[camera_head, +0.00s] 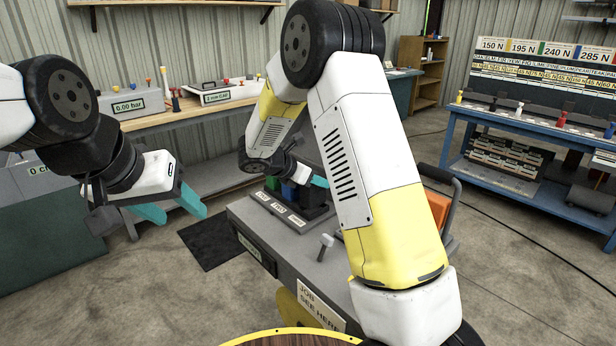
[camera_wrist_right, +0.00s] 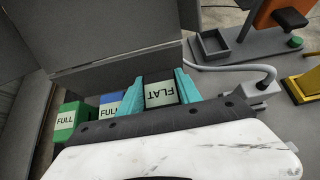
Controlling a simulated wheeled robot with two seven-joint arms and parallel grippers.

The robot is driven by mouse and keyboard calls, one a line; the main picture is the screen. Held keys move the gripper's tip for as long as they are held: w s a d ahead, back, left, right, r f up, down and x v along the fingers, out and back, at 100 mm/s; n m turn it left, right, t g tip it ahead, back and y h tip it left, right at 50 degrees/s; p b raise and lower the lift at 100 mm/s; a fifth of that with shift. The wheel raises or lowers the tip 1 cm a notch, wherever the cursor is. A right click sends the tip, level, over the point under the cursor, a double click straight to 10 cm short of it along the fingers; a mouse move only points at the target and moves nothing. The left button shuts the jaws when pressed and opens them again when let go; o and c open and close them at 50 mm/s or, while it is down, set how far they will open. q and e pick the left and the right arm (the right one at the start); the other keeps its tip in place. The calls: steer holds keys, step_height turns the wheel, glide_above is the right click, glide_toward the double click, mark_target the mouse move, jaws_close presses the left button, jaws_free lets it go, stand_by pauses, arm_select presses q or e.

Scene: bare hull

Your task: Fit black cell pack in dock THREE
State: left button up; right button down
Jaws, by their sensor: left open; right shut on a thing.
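My right gripper (camera_wrist_right: 165,92) is shut on a dark cell pack (camera_wrist_right: 158,84) with a label reading FLAT, seen upside down in the right wrist view. A blue pack (camera_wrist_right: 110,101) and a green pack (camera_wrist_right: 67,120), both labelled FULL, stand beside it. In the head view, my right gripper (camera_head: 318,181) is over the dock row, where the dock labels (camera_head: 280,208) run along the front. The held pack's lower end and seating are hidden. My left gripper (camera_head: 174,206) is open and empty, left of the docks.
The docks sit on a grey bench (camera_head: 268,229) with a small upright lever (camera_head: 325,243). A grey tray (camera_wrist_right: 208,50) and a green button (camera_wrist_right: 295,42) lie beyond the gripper. A wooden workbench (camera_head: 205,108) runs behind. A blue table (camera_head: 530,130) stands at right.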

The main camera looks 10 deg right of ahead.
mark_target(316, 189)
steer(key=shift+f, duration=1.5)
stand_by(0.3)
steer(key=c, duration=0.7)
jaws_free()
steer(key=shift+c, duration=0.2)
steer(key=v, duration=0.8)
